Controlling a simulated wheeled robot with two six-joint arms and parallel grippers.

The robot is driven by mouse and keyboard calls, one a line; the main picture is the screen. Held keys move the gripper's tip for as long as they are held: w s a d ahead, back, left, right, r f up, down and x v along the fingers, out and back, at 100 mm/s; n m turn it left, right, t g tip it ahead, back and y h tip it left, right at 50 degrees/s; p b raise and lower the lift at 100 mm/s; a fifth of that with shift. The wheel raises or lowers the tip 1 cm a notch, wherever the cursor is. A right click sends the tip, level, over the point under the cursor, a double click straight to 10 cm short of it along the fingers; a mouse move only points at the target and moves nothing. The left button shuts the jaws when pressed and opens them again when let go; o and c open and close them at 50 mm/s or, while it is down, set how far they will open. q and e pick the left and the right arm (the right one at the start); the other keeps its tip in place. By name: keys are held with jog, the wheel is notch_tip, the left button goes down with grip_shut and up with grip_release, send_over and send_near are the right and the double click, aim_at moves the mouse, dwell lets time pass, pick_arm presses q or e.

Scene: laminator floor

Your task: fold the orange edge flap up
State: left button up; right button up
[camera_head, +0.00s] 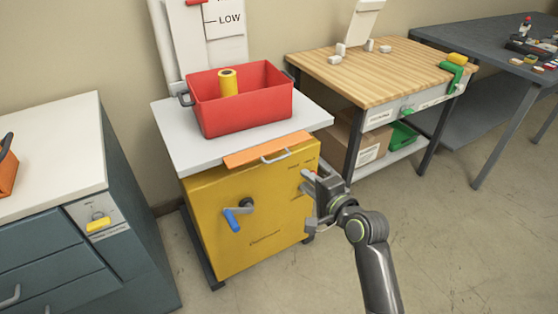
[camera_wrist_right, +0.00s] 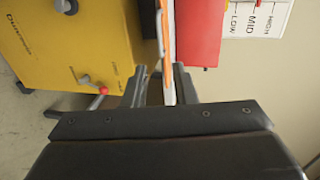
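The orange edge flap (camera_head: 268,149) runs along the front edge of the white top (camera_head: 195,150) of a yellow cabinet (camera_head: 235,190). It looks roughly level with the top and has a pale bar handle (camera_head: 276,157). In the right wrist view the flap (camera_wrist_right: 166,35) shows almost edge-on as a thin strip, beyond and between my fingers. My right gripper (camera_head: 311,198) is in front of the cabinet's right side, below and right of the flap. Its fingers (camera_wrist_right: 163,82) are apart with nothing held. My left gripper is out of view.
A red bin (camera_head: 245,110) with a yellow roll (camera_head: 228,83) sits on the white top. A blue-handled crank (camera_head: 233,218) and a red-knobbed lever (camera_wrist_right: 98,101) stick out of the yellow front. A wooden-topped bench (camera_head: 390,72) stands right; floor before it is clear.

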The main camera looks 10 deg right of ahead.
aim_at(279, 158)
jog(key=b+x, duration=0.1)
jog(key=x, duration=1.4)
jog(key=shift+w+f+b, duration=0.1)
jog(key=shift+w+b, duration=0.05)
jog(key=shift+b, duration=0.15)
